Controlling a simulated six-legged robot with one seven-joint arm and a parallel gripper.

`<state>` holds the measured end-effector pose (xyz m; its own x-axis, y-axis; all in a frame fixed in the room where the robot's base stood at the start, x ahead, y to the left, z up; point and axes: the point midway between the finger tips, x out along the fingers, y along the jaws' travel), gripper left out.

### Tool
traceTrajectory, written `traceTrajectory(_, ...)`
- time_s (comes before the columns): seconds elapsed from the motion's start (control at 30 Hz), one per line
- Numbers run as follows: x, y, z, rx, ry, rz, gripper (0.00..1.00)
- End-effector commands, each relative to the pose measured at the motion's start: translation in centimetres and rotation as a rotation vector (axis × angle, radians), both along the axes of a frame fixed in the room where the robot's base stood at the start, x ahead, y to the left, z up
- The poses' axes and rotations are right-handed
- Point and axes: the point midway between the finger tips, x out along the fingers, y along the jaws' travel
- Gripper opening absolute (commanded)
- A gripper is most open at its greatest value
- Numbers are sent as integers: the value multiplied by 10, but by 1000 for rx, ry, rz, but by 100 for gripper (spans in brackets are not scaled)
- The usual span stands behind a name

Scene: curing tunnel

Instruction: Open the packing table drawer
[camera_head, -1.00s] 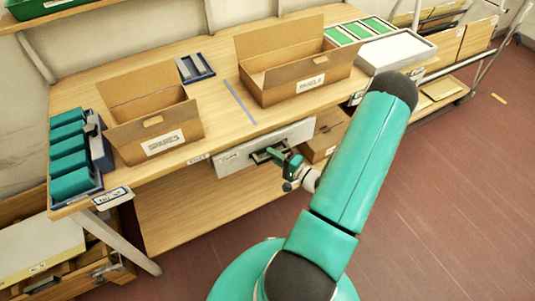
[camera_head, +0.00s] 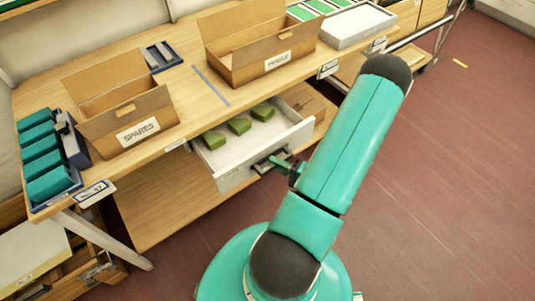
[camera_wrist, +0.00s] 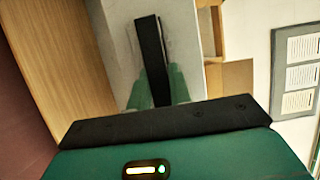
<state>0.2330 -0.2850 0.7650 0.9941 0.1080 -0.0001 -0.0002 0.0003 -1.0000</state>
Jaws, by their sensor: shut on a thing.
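The packing table drawer (camera_head: 231,181) is white and stands pulled out from under the wooden packing table (camera_head: 190,107). Several green blocks (camera_head: 239,126) lie inside it. Its dark handle (camera_head: 263,166) is on the front face. My gripper (camera_head: 279,164) is shut on the handle, at the front of the drawer. In the wrist view the handle (camera_wrist: 150,52) shows as a black bar between the green fingers. The fingertips are partly hidden by the bar.
A SPARES box (camera_head: 138,130) and a second open cardboard box (camera_head: 278,62) stand on the table. A teal-filled rack (camera_head: 45,191) is at the left end. Cardboard boxes (camera_head: 306,98) sit below, right of the drawer.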

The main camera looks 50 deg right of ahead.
Motion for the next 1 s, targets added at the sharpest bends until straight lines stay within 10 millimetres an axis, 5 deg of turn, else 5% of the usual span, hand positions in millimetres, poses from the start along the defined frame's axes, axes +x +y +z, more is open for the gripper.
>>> traceTrajectory(0.27,-24,8,0,0,-2,-1,0)
traceTrajectory(0.7,-26,10,1,0,-2,-2,0)
traceTrajectory(0.73,-26,10,1,0,-2,-2,22)
traceTrajectory(0.83,-27,10,1,0,-2,-2,42)
traceTrajectory(1.0,-27,10,0,0,-1,-1,42)
